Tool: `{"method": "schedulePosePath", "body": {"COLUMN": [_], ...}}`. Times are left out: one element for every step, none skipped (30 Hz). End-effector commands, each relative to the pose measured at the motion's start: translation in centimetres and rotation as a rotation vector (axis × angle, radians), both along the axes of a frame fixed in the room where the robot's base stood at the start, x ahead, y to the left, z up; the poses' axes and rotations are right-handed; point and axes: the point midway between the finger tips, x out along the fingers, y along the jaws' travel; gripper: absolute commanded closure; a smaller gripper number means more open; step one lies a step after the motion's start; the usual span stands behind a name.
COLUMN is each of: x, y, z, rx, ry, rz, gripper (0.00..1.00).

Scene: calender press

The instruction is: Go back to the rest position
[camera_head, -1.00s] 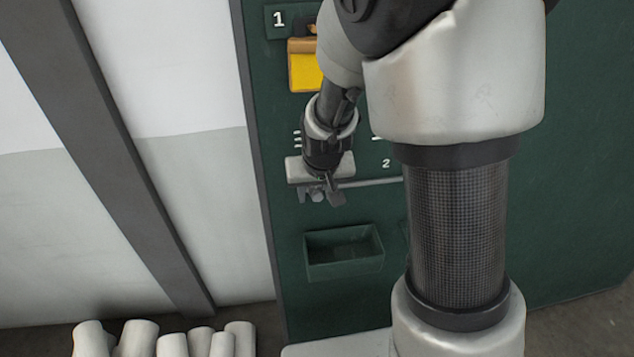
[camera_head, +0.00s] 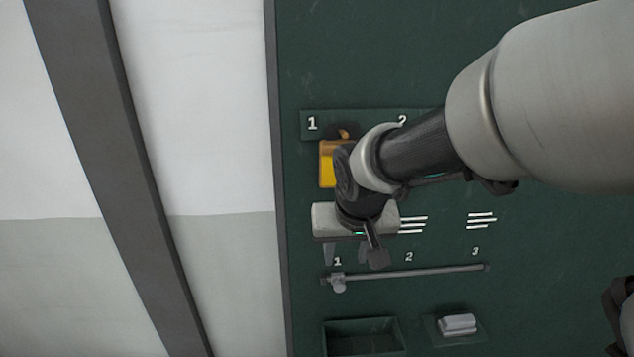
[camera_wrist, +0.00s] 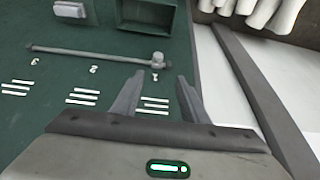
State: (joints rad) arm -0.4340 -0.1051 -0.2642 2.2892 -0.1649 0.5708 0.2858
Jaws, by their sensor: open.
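My gripper (camera_head: 353,253) is in front of the dark green panel (camera_head: 390,60), over the area marked 1. In the wrist view its two fingers (camera_wrist: 155,97) are spread apart with nothing between them. A grey lever rod (camera_head: 410,273) runs sideways below the gripper, its knob at the left end near mark 1. The knob also shows beyond the fingertips in the wrist view (camera_wrist: 157,60), apart from them.
A yellow block (camera_head: 327,170) hangs under the upper number 1, partly behind my arm. An open green bin (camera_head: 362,325) and a pale block on a small ledge (camera_head: 458,324) are below. A dark post (camera_head: 90,120) stands left. White rolls (camera_wrist: 262,12) show in the wrist view.

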Motion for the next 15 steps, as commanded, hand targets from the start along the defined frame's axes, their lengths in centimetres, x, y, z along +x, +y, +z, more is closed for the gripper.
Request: {"method": "schedulePosePath", "body": {"x": [0.0, 0.0, 0.0, 0.0, 0.0, 0.0, 0.0, 0.0, -0.1, -0.2, -0.3, -0.7, -1.1, -1.6, -2.4], "y": [0.0, 0.0, 0.0, 0.0, 0.0, 0.0, 0.0, 0.0, 0.0, -0.1, -0.2, -0.4, -0.7, -1.0, -1.4], "z": [0.1, 0.1, 0.1, 0.1, 0.1, 0.1, 0.1, 0.1, 0.2, 0.5, 0.9, 1.6, 2.3, 3.2, 4.5], "rx": [0.0, 0.0, 0.0, 0.0, 0.0, 0.0, 0.0, 0.0, 0.001, 0.002, 0.005, 0.008, 0.013, 0.018, 0.025], "ry": [0.0, 0.0, 0.0, 0.0, 0.0, 0.0, 0.0, 0.0, -0.001, -0.002, -0.004, -0.008, -0.011, -0.014, -0.021], "rz": [0.0, 0.0, 0.0, 0.0, 0.0, 0.0, 0.0, 0.0, 0.0, 0.0, -0.001, -0.002, -0.005, -0.008, -0.009], "gripper": [0.6, 0.6, 0.6, 0.6, 0.6, 0.6, 0.6, 0.6, 0.6, 0.6, 0.6, 0.6, 0.6, 0.6, 0.6]}}
